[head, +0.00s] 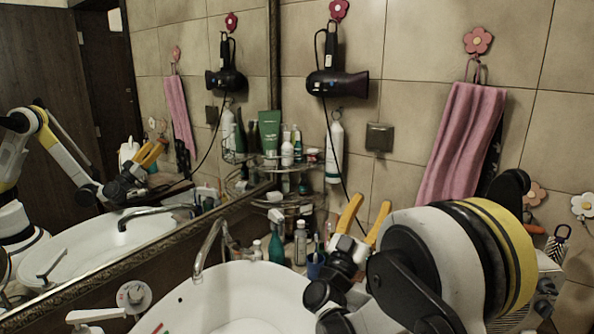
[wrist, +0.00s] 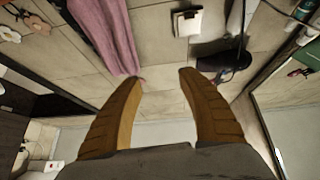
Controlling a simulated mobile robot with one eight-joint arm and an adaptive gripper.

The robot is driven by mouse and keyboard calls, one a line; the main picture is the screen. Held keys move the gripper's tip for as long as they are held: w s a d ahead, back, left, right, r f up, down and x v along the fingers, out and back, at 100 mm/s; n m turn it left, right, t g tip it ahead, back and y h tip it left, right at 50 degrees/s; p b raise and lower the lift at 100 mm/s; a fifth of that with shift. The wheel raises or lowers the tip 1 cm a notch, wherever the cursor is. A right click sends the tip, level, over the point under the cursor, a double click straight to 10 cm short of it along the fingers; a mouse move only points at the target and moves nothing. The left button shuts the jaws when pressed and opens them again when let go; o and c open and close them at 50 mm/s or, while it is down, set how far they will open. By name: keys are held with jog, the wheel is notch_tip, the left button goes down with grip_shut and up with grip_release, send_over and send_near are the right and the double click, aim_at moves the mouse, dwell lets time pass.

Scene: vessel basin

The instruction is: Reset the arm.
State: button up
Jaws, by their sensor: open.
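My gripper (head: 362,218) is in the head view, right of the basin, with its two yellow fingers apart and pointing up toward the back wall. In the wrist view my gripper (wrist: 160,78) is open, and nothing is between its fingers. My white, black and yellow arm fills the lower right of the head view and hides part of the basin's right side. The white basin (head: 215,300) is in front of and left of my gripper. The mirror on the left also reflects my arm and gripper.
A corner rack (head: 275,203) with bottles stands behind the basin, beside the curved tap (head: 205,245). A hair dryer (head: 337,84) and a pink towel (head: 460,140) hang on the tiled wall. A blue cup (head: 315,266) stands close to my gripper. The space above the basin is clear.

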jog(key=s+d+f+g+y, duration=0.1)
jog(key=s+d+g, duration=0.1)
jog(key=d+g, duration=0.3)
jog(key=s+d+f+g+y, duration=0.1)
jog(key=s+d+g, duration=0.15)
jog(key=d, duration=0.45)
jog(key=s+d+f+n+g+y, duration=0.1)
jog(key=s+d+f+g+y, duration=0.15)
jog(key=s, duration=0.45)
jog(key=s+a+f+n+g+y, duration=0.1)
jog(key=s+a+f+n+y, duration=0.1)
jog(key=s, duration=0.4)
jog(key=s+a+f+n+y, duration=0.2)
jog(key=s+a+f+y, duration=0.2)
jog(key=s+a, duration=0.3)
jog(key=s+a+f+n+g+y, duration=0.1)
jog(key=s+a+f+n+y, duration=0.1)
jog(key=s+a+f+y, duration=0.2)
jog(key=s, duration=0.2)
jog(key=shift+s+a+g, duration=0.2)
jog(key=shift+s+g, duration=0.1)
jog(key=shift+s, duration=0.1)
